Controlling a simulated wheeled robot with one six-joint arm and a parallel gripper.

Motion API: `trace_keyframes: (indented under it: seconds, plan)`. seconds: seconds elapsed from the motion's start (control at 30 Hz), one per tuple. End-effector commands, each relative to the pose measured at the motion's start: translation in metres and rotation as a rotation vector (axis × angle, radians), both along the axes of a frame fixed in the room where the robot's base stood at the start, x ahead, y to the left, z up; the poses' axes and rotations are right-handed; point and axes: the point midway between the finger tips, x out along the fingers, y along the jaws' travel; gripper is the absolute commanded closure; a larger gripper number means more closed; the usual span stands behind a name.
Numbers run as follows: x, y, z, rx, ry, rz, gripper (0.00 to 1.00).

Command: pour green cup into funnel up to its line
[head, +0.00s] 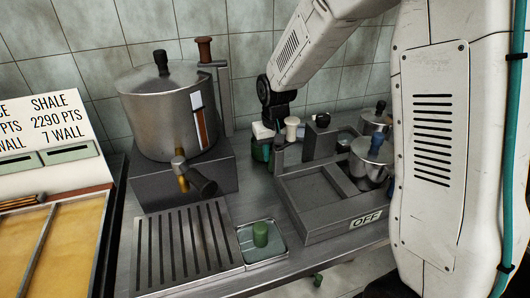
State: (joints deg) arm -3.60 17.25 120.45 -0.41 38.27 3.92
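A small solid-looking green cylinder (260,234) stands upright in a shallow metal tray (277,254) at the front of the counter. A dark green rounded thing (261,152) sits farther back, partly hidden under a white block; I cannot tell which of the two is the green cup. My gripper (276,128) seems to be low at the back of the counter, close to the dark green thing. Its fingers are too small and dark to make out, so its opening and any hold are unclear. I cannot identify a funnel or its line.
A large steel pot (160,110) with a tap (195,180) stands on a grey block at left. A slotted drain grate (180,250) lies before it. A metal frame marked OFF (320,205) and lidded pots (371,158) stand at right. A price board (50,150) is far left.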

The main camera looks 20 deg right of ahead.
Motion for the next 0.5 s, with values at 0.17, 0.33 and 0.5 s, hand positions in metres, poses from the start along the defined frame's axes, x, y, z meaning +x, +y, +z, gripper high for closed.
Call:
trace_keyframes:
  seconds: [0.17, 0.33, 0.5]
  plan:
    - [0.001, 0.0, 0.007, 0.0, -0.002, 0.0, 1.0]
    - [0.0, 0.0, 0.013, 0.0, -0.002, 0.0, 1.0]
    - [0.001, 0.0, 0.019, 0.0, -0.002, 0.0, 1.0]
